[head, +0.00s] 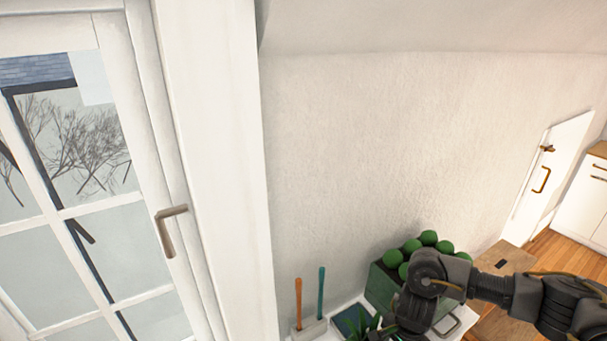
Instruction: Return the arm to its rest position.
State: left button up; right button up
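My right arm (490,287) comes in from the right edge, low in the head view. It bends downward in front of a green box, and its far end reaches the bottom edge of the picture. The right gripper's fingers are cut off or too dark to make out there, so I cannot tell whether they are open or shut, or whether they hold anything. My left arm and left gripper are not in view.
The dark green box (380,286) holds several green balls (428,238) right behind my arm. A white stand with an orange handle (298,300) and a teal handle (321,292) is to its left. A window (90,200) fills the left; a white door (550,175) stands far right.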

jog(key=shift+r, duration=0.15)
jog(key=shift+r, duration=0.55)
notch_tip(320, 180, up, 11)
notch_tip(320, 180, down, 13)
jog(key=shift+r, duration=0.2)
notch_tip(320, 180, up, 11)
jog(key=shift+w+f, duration=0.1)
jog(key=shift+f, duration=0.1)
notch_tip(320, 180, up, 28)
jog(key=a+n+p, duration=0.1)
jog(key=n+p, duration=0.6)
jog(key=n, duration=0.1)
jog(key=shift+s+f+n, duration=0.2)
jog(key=shift+s+n, duration=0.1)
